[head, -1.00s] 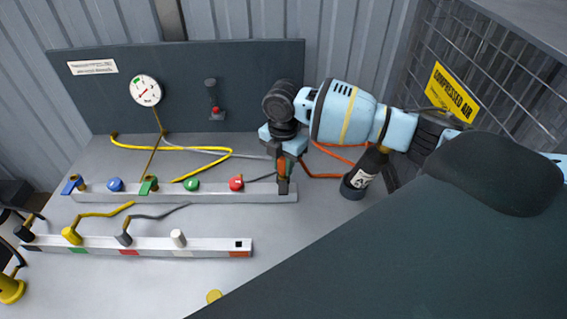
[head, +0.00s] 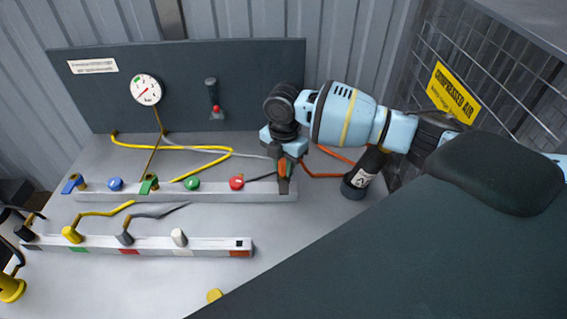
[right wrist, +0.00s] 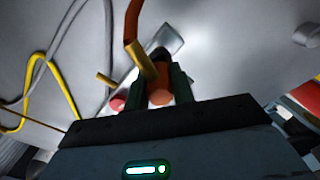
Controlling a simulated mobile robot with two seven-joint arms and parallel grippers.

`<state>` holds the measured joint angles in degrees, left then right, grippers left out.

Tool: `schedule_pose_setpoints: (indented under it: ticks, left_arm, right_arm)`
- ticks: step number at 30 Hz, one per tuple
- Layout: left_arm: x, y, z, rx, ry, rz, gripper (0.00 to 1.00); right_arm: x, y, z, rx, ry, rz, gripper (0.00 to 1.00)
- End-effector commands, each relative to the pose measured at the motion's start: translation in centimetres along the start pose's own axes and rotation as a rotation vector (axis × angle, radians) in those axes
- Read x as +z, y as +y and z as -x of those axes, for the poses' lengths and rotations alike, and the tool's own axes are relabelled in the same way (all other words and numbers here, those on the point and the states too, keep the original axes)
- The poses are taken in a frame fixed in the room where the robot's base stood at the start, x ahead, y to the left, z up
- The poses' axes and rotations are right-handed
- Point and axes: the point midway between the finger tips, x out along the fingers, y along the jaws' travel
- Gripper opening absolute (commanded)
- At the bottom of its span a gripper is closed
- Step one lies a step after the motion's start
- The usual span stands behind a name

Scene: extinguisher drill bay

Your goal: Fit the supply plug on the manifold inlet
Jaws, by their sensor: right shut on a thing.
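My right gripper (head: 285,172) is shut on the orange supply plug (head: 282,166), pointing down at the right end of the manifold bar (head: 220,193). In the right wrist view the plug (right wrist: 160,96) sits between the dark fingers, with the orange hose (right wrist: 131,22) joined to it by a brass-coloured piece. The manifold carries a blue lever, a blue knob, a green lever, a green knob and a red knob (head: 236,183). The fingers hide the inlet, so I cannot tell whether the plug is seated or just above it.
A front rail (head: 205,247) holds black, yellow, grey and white plugs; its orange-marked socket is empty. A dark back panel carries a gauge (head: 146,90). A wire cage (head: 480,70) borders the right. Yellow and grey hoses lie behind the manifold.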

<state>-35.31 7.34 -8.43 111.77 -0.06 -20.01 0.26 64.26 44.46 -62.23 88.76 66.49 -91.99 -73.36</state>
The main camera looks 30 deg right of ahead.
Motion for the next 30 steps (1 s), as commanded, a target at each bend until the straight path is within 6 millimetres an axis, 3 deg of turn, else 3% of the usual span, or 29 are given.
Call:
schedule_pose_setpoints:
  ticks: [24,25,30]
  left_arm:
    - [0.6,0.1,0.0,0.001,-0.011,0.002,0.52]
    - [0.6,0.1,0.0,0.001,-0.011,0.002,0.52]
    - [0.6,0.1,0.0,0.001,-0.011,0.002,0.52]
  right_arm:
    - [0.0,-0.1,-1.2,-0.003,0.001,0.000,0.01]
    - [0.0,-0.1,-1.2,-0.004,0.001,0.000,0.26]
    - [0.0,-0.1,-1.1,-0.003,0.001,0.000,0.48]
